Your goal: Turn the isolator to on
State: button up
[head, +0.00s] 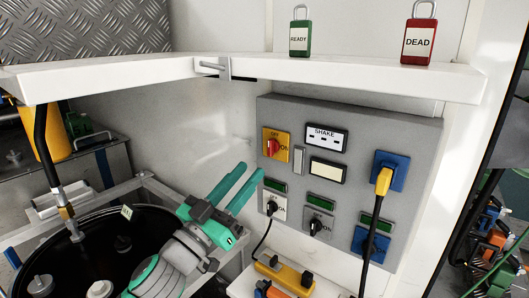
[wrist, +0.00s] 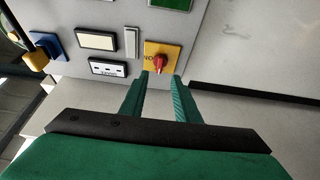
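The isolator (head: 271,146) is a yellow plate with a red knob at the upper left of the grey panel. Its plate reads OFF at the top and ON at the right, and the knob looks upright, towards OFF. In the wrist view the isolator (wrist: 161,54) appears upside down, just beyond the fingertips. My gripper (head: 250,169) is open, its two green fingers apart and empty. In the head view it is left of and below the isolator. In the wrist view my gripper (wrist: 160,76) has the red knob roughly centred between its tips. Contact cannot be told.
The grey panel (head: 346,116) also holds a white SHAKE socket (head: 325,137), black rotary switches and a blue socket with a yellow plug (head: 383,180). A white shelf (head: 340,71) with green and red padlocks juts out above. A black tank (head: 80,250) stands lower left.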

aim_at(269, 148)
jog(key=x, duration=0.7)
jog(key=shift+w+d+r, duration=0.15)
jog(key=shift+w+d, duration=0.05)
jog(key=shift+w, duration=0.1)
grip_shut()
